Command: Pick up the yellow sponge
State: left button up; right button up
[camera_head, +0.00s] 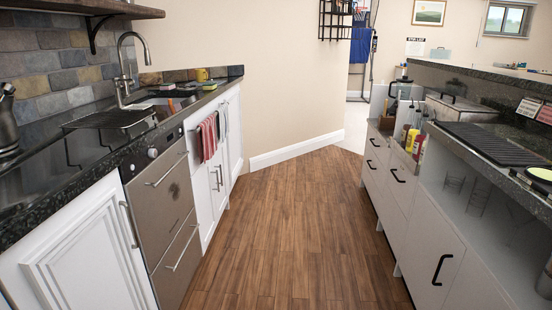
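A small yellow-green block (168,86), which looks like a sponge, lies on the dark left counter behind the sink (165,100). It is small and far off, so I cannot be sure of it. A yellow mug-like thing (202,75) stands farther along the same counter, near the wall. A small dark item with a lighter top (209,85) lies in front of it; I cannot tell what it is. Neither of my grippers is in view.
The left counter (80,145) carries a curved faucet (125,70) and a dark drying rack (108,118). Red towels (209,137) hang below it. The wooden aisle floor (290,230) is clear. White cabinets (430,240) with bottles (410,138) line the right side.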

aim_at(208, 85)
jog(key=i+u, duration=0.25)
jog(key=i, duration=0.25)
jog(key=i+l+u, duration=0.25)
jog(key=i, duration=0.3)
jog(key=i+l+u, duration=0.25)
jog(key=i, duration=0.25)
jog(key=i+l+u, duration=0.25)
jog(key=i+l, duration=0.1)
jog(key=i, duration=0.1)
